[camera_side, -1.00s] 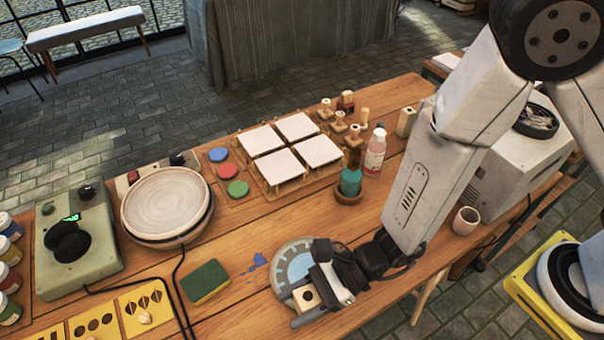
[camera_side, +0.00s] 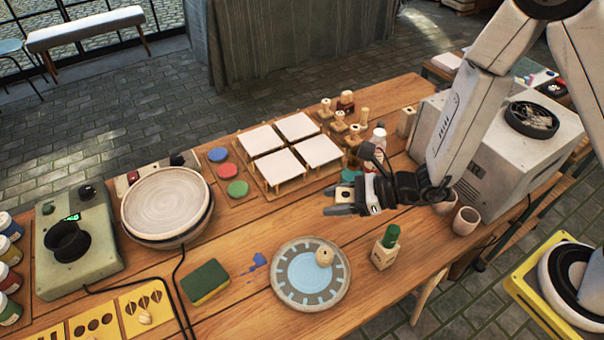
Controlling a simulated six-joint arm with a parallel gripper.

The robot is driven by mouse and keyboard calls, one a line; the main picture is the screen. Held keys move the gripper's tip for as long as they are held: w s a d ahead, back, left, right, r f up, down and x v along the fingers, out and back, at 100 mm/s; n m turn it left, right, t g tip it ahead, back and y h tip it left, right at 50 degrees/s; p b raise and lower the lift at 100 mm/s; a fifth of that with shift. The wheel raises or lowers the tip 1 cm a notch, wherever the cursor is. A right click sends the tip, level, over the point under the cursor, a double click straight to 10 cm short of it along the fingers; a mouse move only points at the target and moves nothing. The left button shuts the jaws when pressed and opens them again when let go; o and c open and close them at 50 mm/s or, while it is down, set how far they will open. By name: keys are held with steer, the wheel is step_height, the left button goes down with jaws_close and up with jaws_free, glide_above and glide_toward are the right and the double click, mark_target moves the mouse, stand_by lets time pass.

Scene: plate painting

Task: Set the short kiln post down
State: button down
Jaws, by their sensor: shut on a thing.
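My gripper (camera_side: 345,204) is above the table, right of the white tiles, with its fingers pointing left. It is shut on the short kiln post (camera_side: 345,193), a small cream block with a dark hole in its top. The fingers and gripper body hide part of the post. The post appears held clear of the wooden table (camera_side: 225,318), though the gap beneath it is hard to judge.
A blue-grey plate (camera_side: 287,291) bears a round wooden piece (camera_side: 324,257). A green-topped block (camera_side: 385,250) stands to its right. A bottle and teal jar are partly hidden behind my gripper. Cups (camera_side: 466,221) stand at right. Bare wood lies between plate and tiles.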

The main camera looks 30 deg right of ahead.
steer(key=w+d+m+t+h, duration=0.2)
steer(key=d+m+h, duration=0.1)
steer(key=d, duration=0.8)
steer(key=w+d+m+t+h, duration=0.2)
steer(key=d+m+t+h, duration=0.1)
steer(key=d, duration=0.7)
step_height(320, 180, down, 10)
steer(key=shift+s+r, duration=0.15)
steer(key=shift+r, duration=0.05)
steer(key=shift+f, duration=2.25)
steer(key=shift+f, duration=1.8)
steer(key=shift+f, duration=0.1)
